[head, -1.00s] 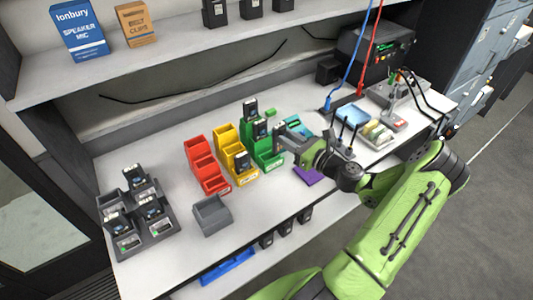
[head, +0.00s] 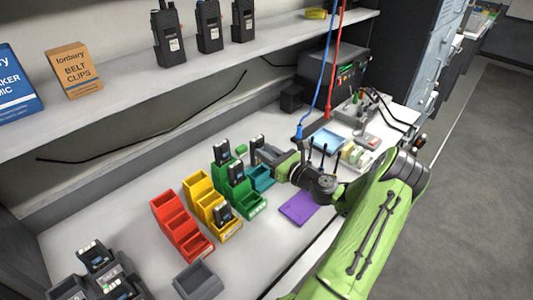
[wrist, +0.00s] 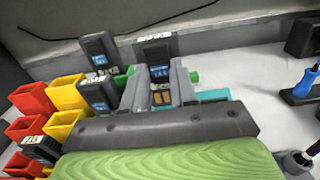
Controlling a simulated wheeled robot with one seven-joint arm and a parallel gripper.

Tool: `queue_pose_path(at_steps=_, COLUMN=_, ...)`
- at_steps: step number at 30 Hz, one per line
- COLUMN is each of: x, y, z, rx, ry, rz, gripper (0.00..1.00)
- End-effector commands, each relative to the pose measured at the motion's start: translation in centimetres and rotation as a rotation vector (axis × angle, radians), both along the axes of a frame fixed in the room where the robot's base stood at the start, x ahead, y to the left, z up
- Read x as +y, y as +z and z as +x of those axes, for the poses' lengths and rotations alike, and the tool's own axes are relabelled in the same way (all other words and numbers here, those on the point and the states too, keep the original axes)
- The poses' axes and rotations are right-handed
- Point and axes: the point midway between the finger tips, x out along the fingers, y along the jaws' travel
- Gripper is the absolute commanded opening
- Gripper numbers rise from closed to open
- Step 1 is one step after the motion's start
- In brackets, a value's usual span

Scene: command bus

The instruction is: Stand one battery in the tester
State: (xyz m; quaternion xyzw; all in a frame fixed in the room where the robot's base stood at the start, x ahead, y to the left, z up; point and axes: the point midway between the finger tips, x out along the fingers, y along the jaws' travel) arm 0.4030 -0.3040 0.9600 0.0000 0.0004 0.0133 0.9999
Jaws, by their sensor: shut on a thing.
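My gripper (head: 262,152) is shut on a dark battery (wrist: 157,52) with a white label and gold contacts. It holds the battery just right of the green bins (head: 250,205), near a teal bin (head: 263,179), which also shows in the wrist view (wrist: 212,96). A second battery (head: 222,153) and a third (head: 236,172) stand in the green bins; both show left of my gripper in the wrist view. Another battery (head: 222,214) stands in the yellow bins (head: 198,188).
Red bins (head: 182,228) and a grey bin (head: 198,280) stand left. A charger rack with batteries (head: 100,275) is at bottom left. A purple pad (head: 298,208) lies in front of my gripper. Radios (head: 168,35) stand on the shelf above. A blue tray (head: 329,138) lies right.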

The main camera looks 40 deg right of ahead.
Motion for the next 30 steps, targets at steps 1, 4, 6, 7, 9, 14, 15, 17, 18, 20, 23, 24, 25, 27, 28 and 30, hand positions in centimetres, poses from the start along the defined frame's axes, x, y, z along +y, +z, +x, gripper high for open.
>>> queue_pose_path(at_steps=1, x=0.0, y=-0.5, z=0.0, rx=-0.001, ry=0.000, rz=0.000, gripper=0.00)
queue_pose_path(at_steps=4, x=0.0, y=-0.9, z=0.0, rx=-0.001, ry=0.000, rz=0.000, gripper=0.00)
queue_pose_path(at_steps=6, x=0.0, y=-1.2, z=0.0, rx=-0.001, ry=0.000, rz=0.000, gripper=0.00)
queue_pose_path(at_steps=7, x=0.0, y=-1.4, z=0.0, rx=-0.001, ry=0.000, rz=0.000, gripper=0.00)
queue_pose_path(at_steps=9, x=0.0, y=-1.7, z=0.0, rx=-0.001, ry=0.000, rz=0.000, gripper=0.00)
queue_pose_path(at_steps=14, x=0.0, y=-2.4, z=0.0, rx=-0.001, ry=0.000, rz=0.000, gripper=0.00)
queue_pose_path(at_steps=15, x=0.0, y=-2.6, z=0.0, rx=-0.001, ry=0.000, rz=0.000, gripper=0.00)
queue_pose_path(at_steps=17, x=0.0, y=-2.9, z=0.0, rx=-0.001, ry=0.000, rz=0.000, gripper=0.00)
queue_pose_path(at_steps=18, x=0.0, y=-3.1, z=0.0, rx=-0.001, ry=0.000, rz=0.000, gripper=0.00)
queue_pose_path(at_steps=20, x=0.0, y=-3.3, z=0.0, rx=-0.001, ry=0.000, rz=0.000, gripper=0.00)
queue_pose_path(at_steps=23, x=0.0, y=-3.8, z=0.0, rx=-0.001, ry=0.000, rz=0.000, gripper=0.00)
queue_pose_path(at_steps=24, x=0.0, y=-4.0, z=0.0, rx=-0.001, ry=0.000, rz=0.000, gripper=0.00)
queue_pose_path(at_steps=25, x=0.0, y=-4.1, z=0.0, rx=-0.001, ry=0.000, rz=0.000, gripper=0.00)
queue_pose_path(at_steps=27, x=0.0, y=-4.4, z=0.0, rx=-0.001, ry=0.000, rz=0.000, gripper=0.00)
queue_pose_path(at_steps=28, x=0.0, y=-4.6, z=0.0, rx=-0.001, ry=0.000, rz=0.000, gripper=0.00)
queue_pose_path(at_steps=30, x=0.0, y=-4.9, z=0.0, rx=-0.001, ry=0.000, rz=0.000, gripper=0.00)
